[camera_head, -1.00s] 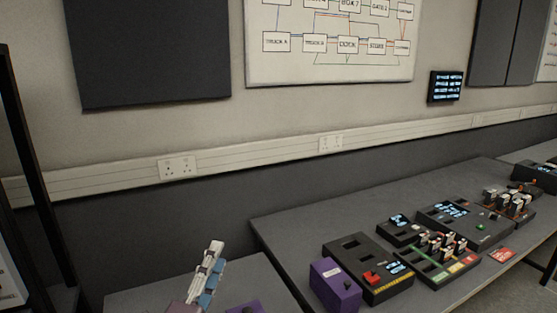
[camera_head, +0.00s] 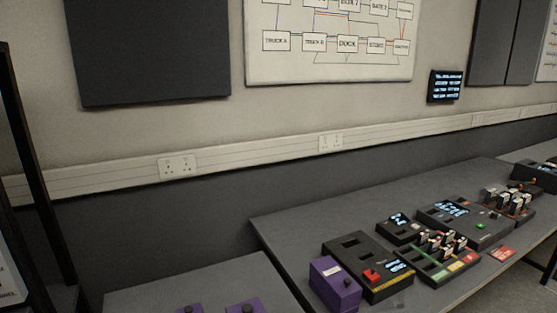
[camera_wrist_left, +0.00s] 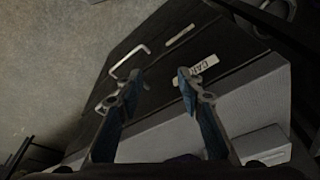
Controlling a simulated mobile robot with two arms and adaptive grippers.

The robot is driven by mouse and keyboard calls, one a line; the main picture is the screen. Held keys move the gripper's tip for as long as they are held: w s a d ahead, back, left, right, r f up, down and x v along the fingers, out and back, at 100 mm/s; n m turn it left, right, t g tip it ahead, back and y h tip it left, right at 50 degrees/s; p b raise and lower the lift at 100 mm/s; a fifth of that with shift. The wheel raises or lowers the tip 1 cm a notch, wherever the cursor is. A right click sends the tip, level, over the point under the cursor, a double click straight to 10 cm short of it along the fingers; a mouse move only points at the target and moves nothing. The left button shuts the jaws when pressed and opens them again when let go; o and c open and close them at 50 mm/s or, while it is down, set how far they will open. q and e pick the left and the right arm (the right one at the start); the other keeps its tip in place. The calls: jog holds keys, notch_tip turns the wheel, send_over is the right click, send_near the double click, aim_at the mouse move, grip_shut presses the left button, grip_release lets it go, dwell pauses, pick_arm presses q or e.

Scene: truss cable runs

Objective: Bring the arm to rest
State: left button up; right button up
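My left gripper (camera_wrist_left: 157,88) shows in the left wrist view with its two blue-grey fingers spread apart. It is open, and nothing is between the fingertips. Beyond it is a dark panel or case (camera_wrist_left: 150,72) with a pale bar handle (camera_wrist_left: 128,61) and a white label (camera_wrist_left: 195,69). How far the fingers are from that panel I cannot tell. Neither gripper shows in the head view, and my right gripper is in no current frame.
A grey bench (camera_head: 290,229) holds a purple box (camera_head: 335,284), a black unit with a red block (camera_head: 370,274), and other black devices. A nearer grey table (camera_head: 150,297) carries purple boxes (camera_head: 245,307). A black upright frame (camera_head: 27,180) stands at left.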

pick_arm(q)
jog(key=s+f+g+b, duration=0.1)
jog(key=s+f+b, duration=0.1)
jog(key=f, duration=1.2)
jog(key=s+f+b, duration=0.1)
jog(key=f+b, duration=0.2)
jog(key=f, duration=1.1)
jog(key=s+a+f+g+b, duration=0.1)
jog(key=s+a+f+b, duration=0.2)
jog(key=s+f, duration=1.3)
notch_tip(320, 180, down, 4)
jog(key=shift+s+r+b, duration=0.1)
jog(key=shift+s+b, duration=0.3)
jog(key=shift+b, duration=0.05)
